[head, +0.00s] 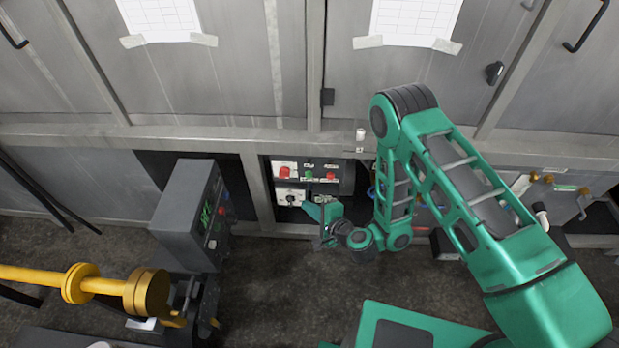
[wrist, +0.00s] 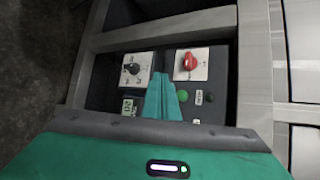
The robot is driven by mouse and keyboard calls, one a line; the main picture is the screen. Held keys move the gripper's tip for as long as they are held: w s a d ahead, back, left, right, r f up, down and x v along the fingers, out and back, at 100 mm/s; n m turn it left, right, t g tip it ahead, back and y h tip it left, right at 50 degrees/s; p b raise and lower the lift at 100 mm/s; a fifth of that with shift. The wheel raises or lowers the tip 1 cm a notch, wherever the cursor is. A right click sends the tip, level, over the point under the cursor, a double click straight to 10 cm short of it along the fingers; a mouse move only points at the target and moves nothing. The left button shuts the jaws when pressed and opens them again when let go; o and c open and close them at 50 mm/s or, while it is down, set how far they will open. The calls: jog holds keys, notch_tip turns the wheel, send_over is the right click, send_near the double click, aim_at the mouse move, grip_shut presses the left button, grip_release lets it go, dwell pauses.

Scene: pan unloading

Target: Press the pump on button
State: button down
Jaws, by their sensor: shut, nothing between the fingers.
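A control panel is set low in the metal frame ahead. In the head view it carries a green button (head: 309,174), a red button (head: 331,176), a red rotary switch (head: 283,172) and a black rotary knob (head: 291,198). The labels are too small to read, so I cannot confirm which is pump on. My gripper (head: 308,207) is shut and empty in front of the panel's lower part. In the wrist view my closed fingers (wrist: 160,80) point between the black knob (wrist: 131,68) and red switch (wrist: 189,62). The green button (wrist: 182,96) shows just right of the fingers, apparently untouched.
Metal frame bars (wrist: 160,29) border the panel recess. A grey box with buttons (head: 190,215) stands to the left, near a yellow pipe (head: 75,283). A small display (wrist: 128,106) sits left of the fingers. The floor before the panel is mostly clear.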

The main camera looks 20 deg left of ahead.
jog(key=w+a, duration=0.1)
jog(key=w, duration=0.7)
jog(key=shift+a, duration=0.25)
jog(key=shift+w+a+r, duration=0.1)
jog(key=shift+w+a, duration=0.15)
jog(key=shift+w, duration=0.55)
dwell(2.8)
jog(key=shift+s+d, duration=0.1)
jog(key=shift+s, duration=0.05)
jog(key=shift+s+d, duration=0.15)
jog(key=shift+s, duration=0.6)
jog(key=shift+s, duration=0.1)
jog(key=shift+s+d, duration=0.2)
jog(key=shift+s, duration=0.55)
jog(key=shift+s+d, duration=0.15)
jog(key=shift+s, duration=0.65)
jog(key=shift+s+d, duration=0.2)
jog(key=shift+s, duration=0.55)
